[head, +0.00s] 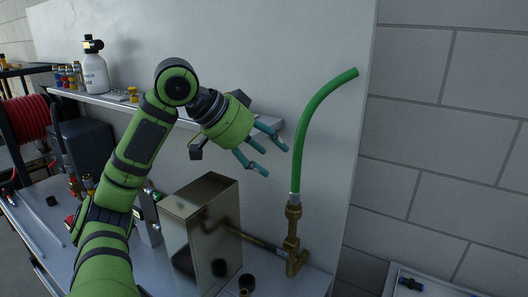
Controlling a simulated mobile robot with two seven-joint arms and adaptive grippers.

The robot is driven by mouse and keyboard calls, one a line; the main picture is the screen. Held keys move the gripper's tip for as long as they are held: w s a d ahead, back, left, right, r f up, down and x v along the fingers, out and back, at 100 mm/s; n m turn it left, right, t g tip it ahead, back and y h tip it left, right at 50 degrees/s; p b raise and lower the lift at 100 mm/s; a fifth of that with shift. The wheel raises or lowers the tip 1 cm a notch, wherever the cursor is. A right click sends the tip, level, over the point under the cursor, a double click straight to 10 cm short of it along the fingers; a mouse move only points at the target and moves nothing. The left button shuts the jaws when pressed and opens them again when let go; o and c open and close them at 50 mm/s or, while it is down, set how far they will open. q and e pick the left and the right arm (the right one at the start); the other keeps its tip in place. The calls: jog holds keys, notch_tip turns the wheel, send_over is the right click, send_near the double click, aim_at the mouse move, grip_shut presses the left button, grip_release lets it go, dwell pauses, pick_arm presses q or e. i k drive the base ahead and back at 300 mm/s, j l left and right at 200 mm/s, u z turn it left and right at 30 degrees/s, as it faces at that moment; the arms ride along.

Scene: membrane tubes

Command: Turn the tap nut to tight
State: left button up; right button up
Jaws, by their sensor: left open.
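The brass tap (292,248) stands upright at the right end of the bench, on a thin pipe beside a metal box. A brass nut (293,212) sits near its top, under the silver end of a green hose (319,113) that curves up to the right. How tight the nut is cannot be told. My left gripper (272,152) is open and empty, its teal fingers pointing right, above and to the left of the nut and apart from the hose. My right gripper is not in view.
A shiny metal box (201,232) stands on the bench below my left gripper. A shelf (115,101) on the pale back panel holds a white bottle (94,68). Small dark caps (247,282) lie at the bench's front. A red hose reel (28,121) is at left.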

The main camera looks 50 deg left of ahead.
aim_at(290, 216)
jog(key=k+l, duration=0.15)
jog(key=l, duration=0.25)
jog(key=k+l, duration=0.1)
jog(key=l, duration=0.3)
jog(key=k+l, duration=0.15)
jog(key=l, duration=0.25)
jog(key=k+l, duration=0.15)
jog(key=l, duration=0.25)
jog(key=k+l, duration=0.1)
jog(key=l, duration=0.3)
